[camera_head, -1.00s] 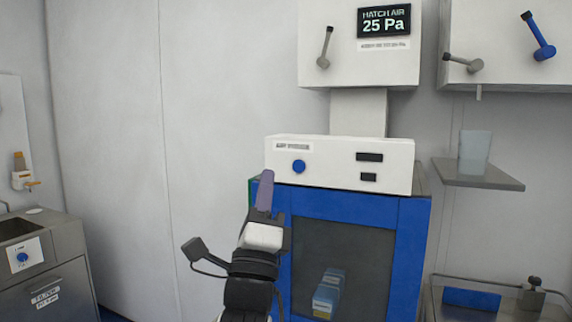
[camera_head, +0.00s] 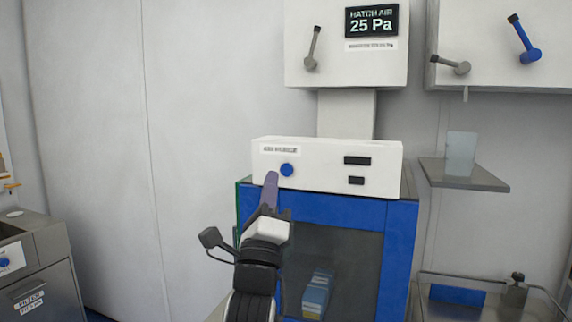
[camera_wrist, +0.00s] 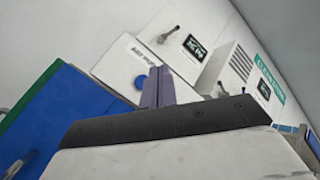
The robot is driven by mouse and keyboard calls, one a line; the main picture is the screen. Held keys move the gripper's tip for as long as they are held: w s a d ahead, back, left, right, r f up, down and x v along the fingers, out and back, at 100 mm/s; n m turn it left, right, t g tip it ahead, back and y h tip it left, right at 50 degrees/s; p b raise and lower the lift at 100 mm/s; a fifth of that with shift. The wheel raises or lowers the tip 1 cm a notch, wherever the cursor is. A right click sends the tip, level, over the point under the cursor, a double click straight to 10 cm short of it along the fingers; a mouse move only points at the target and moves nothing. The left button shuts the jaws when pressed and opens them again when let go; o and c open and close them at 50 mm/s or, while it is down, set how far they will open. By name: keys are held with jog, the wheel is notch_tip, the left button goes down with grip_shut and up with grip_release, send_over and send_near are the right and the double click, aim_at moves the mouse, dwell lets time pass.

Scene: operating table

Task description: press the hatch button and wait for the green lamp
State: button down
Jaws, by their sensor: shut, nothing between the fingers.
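The blue round hatch button (camera_head: 287,170) sits on the left of the white control panel (camera_head: 325,180) on top of the blue-framed hatch (camera_head: 400,255). It also shows in the wrist view (camera_wrist: 141,82), just left of my fingertips. My gripper (camera_head: 270,178) is shut and empty, its purple fingers pointing up at the panel. In the head view the fingertips appear just below and left of the button. I cannot tell whether they touch the panel. Two dark rectangles (camera_head: 357,160) are on the panel's right. No green light shows on it.
A display (camera_head: 371,20) above reads HATCH AIR 25 Pa. Levers (camera_head: 313,48) stick out from the upper boxes. A shelf (camera_head: 465,178) with a clear container (camera_head: 460,152) is at right. Blue-and-white boxes (camera_head: 317,292) stand behind the hatch window. A steel cabinet (camera_head: 40,270) is at left.

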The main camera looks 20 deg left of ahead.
aim_at(286, 170)
jog(key=w, duration=0.4)
jog(key=shift+w, duration=0.4)
jog(key=shift+w+d, duration=0.1)
dwell(1.7)
jog(key=shift+w, duration=0.3)
jog(key=shift+w+b, duration=0.35)
jog(key=shift+w, duration=0.05)
dwell(0.5)
jog(key=shift+s, duration=0.1)
jog(key=shift+s+b, duration=0.35)
jog(key=shift+s, duration=0.35)
